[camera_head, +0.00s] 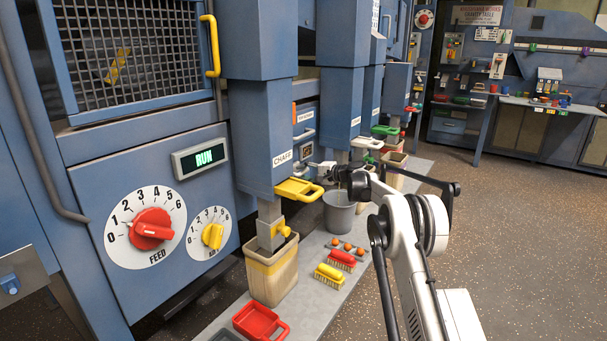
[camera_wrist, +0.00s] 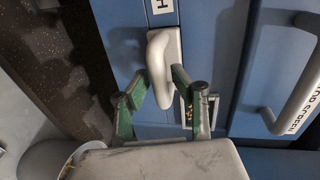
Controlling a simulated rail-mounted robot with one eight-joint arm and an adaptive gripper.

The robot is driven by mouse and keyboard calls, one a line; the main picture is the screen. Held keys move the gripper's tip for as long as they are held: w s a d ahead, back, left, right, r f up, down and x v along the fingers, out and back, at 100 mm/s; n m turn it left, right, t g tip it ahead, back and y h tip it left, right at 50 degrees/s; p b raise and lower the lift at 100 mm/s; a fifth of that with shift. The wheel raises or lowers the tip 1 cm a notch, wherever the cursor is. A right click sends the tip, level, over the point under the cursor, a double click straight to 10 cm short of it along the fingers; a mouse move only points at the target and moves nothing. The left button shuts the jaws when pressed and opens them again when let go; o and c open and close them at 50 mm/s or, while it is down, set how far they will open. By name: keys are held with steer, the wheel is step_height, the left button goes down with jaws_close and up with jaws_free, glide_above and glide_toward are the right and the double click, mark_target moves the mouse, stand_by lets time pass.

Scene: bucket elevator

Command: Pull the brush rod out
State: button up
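A pale grey, rounded handle (camera_wrist: 160,58) stands out from a narrow plate on the blue panel in the wrist view. It appears to be the brush rod's handle, but its label is cut off except for an "H". My gripper (camera_wrist: 159,75) has a green-sided finger on each side of it, the tips close against the handle. Whether they press on it I cannot tell. In the head view my gripper (camera_head: 320,169) is small, at the machine's front between two blue columns, and the handle is too small to make out there.
A second pale bar handle (camera_wrist: 297,98) is at right in the wrist view. A yellow slide handle (camera_head: 298,190) juts out left of my gripper. A grey bucket (camera_head: 339,213) stands below, with a yellow brush (camera_head: 330,274) and red brush (camera_head: 342,258) nearby. Open floor lies right.

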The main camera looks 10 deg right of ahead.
jaws_close()
